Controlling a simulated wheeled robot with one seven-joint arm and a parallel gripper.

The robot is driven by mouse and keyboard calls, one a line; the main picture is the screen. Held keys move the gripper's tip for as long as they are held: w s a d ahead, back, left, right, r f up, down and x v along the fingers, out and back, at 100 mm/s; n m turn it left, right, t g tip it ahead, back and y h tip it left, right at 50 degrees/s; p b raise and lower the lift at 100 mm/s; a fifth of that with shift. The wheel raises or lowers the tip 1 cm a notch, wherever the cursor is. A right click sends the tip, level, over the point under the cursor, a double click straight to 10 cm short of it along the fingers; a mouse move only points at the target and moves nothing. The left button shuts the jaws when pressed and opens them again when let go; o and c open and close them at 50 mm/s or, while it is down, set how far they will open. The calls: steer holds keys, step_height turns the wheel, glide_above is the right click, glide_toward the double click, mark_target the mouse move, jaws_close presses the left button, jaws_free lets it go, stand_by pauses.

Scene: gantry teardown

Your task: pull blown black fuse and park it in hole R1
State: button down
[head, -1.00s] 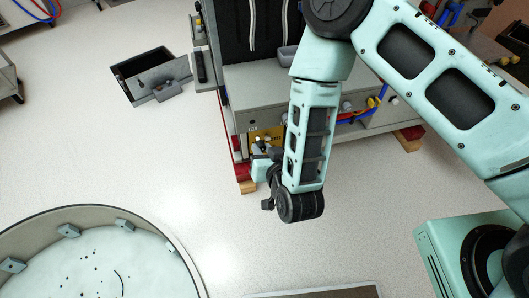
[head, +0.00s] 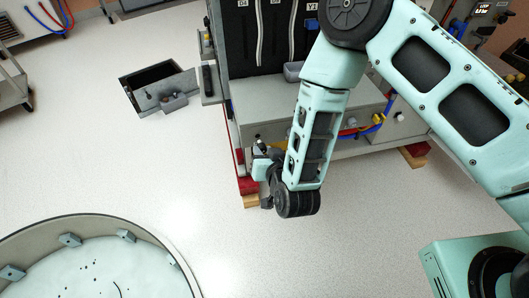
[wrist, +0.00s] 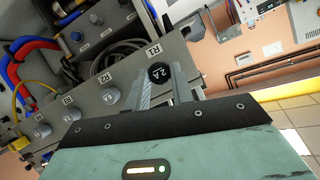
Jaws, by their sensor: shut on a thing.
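The black fuse (wrist: 158,73) shows in the wrist view as a dark round cap with a pale "2A" mark. It sits between the fingertips of my gripper (wrist: 160,82), which is shut on it. A grey panel lies just beyond, with an R1 label (wrist: 153,49) close to the fuse. Hole R1 itself is not clearly visible, and I cannot tell whether the fuse touches the panel. In the head view my gripper (head: 262,157) is at the front left corner of the grey cabinet (head: 285,112); the fuse cannot be made out there.
Several light knobs (wrist: 112,97) line the panel, with blue, red and yellow hoses (wrist: 25,65) at left. In the head view an open floor pit (head: 150,80) lies left of the cabinet, and a round tub (head: 90,220) stands at lower left. The floor between is clear.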

mark_target(263, 146)
steer(key=shift+w+a, duration=0.15)
steer(key=shift+w, duration=0.7)
stand_by(0.4)
steer(key=shift+w+a, duration=0.1)
steer(key=shift+w, duration=0.6)
steer(key=c, duration=1.6)
jaws_free()
steer(key=shift+w+f, duration=0.1)
steer(key=shift+w, duration=0.05)
steer(key=o, duration=0.5)
steer(key=p+v, duration=0.1)
steer(key=v, duration=0.6)
steer(key=f+p+v, duration=0.1)
steer(key=v, duration=0.6)
steer(key=p+v, duration=0.2)
steer(key=v, duration=0.5)
steer(key=shift+s+a+f, duration=0.15)
steer(key=shift+s+a, duration=0.05)
steer(key=shift+s, duration=0.25)
